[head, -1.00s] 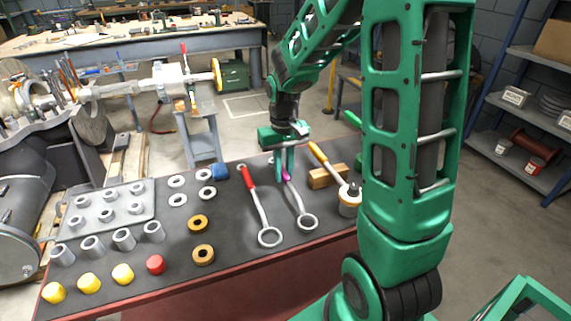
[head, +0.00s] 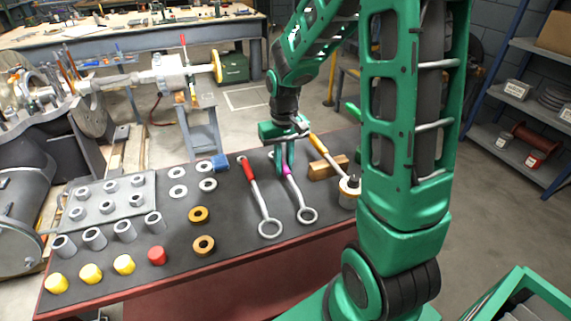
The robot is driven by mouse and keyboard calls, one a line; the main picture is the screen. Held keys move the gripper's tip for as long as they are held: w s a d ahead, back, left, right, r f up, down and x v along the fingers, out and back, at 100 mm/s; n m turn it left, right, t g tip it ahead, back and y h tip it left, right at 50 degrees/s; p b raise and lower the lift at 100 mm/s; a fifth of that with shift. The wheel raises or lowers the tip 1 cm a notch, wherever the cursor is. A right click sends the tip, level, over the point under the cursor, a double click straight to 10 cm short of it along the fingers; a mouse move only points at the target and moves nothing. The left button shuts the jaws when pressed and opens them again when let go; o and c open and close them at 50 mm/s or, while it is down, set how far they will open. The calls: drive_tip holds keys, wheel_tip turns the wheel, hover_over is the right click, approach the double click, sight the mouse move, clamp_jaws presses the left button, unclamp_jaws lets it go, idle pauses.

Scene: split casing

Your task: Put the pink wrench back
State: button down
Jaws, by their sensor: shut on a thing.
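The pink wrench (head: 298,195) has a pink handle and a grey ring end. It lies along the dark bench top, its ring toward the front edge. My gripper (head: 286,170) points down over the handle and is shut on it; the fingers hide part of the handle. I cannot tell whether the wrench touches the mat or is slightly raised. A red-handled wrench (head: 258,198) lies just to its left, apart from it and roughly parallel.
A yellow-handled tool (head: 325,155) rests across a wooden block (head: 327,168) to the right, its end at a round pot (head: 348,198). Washers, brass rings (head: 203,245), a blue block (head: 220,162) and a plate of grey nuts (head: 110,200) lie left. The bench top (head: 235,225) is bare between rings and wrenches.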

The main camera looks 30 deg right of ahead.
drive_tip(key=shift+f, duration=0.15)
drive_tip(key=c, duration=1.6)
unclamp_jaws()
drive_tip(key=shift+w+r, duration=0.1)
drive_tip(key=shift+r, duration=3.4)
wheel_tip(320, 180, up, 11)
drive_tip(key=s+d+f+m, duration=0.1)
drive_tip(key=s+f, duration=0.1)
drive_tip(key=s, duration=0.6)
drive_tip(key=s+d+f+m, duration=0.1)
drive_tip(key=s+d+f, duration=0.1)
drive_tip(key=s, duration=0.6)
drive_tip(key=s+d+f+m, duration=0.2)
drive_tip(key=s+f, duration=0.1)
drive_tip(key=s, duration=0.6)
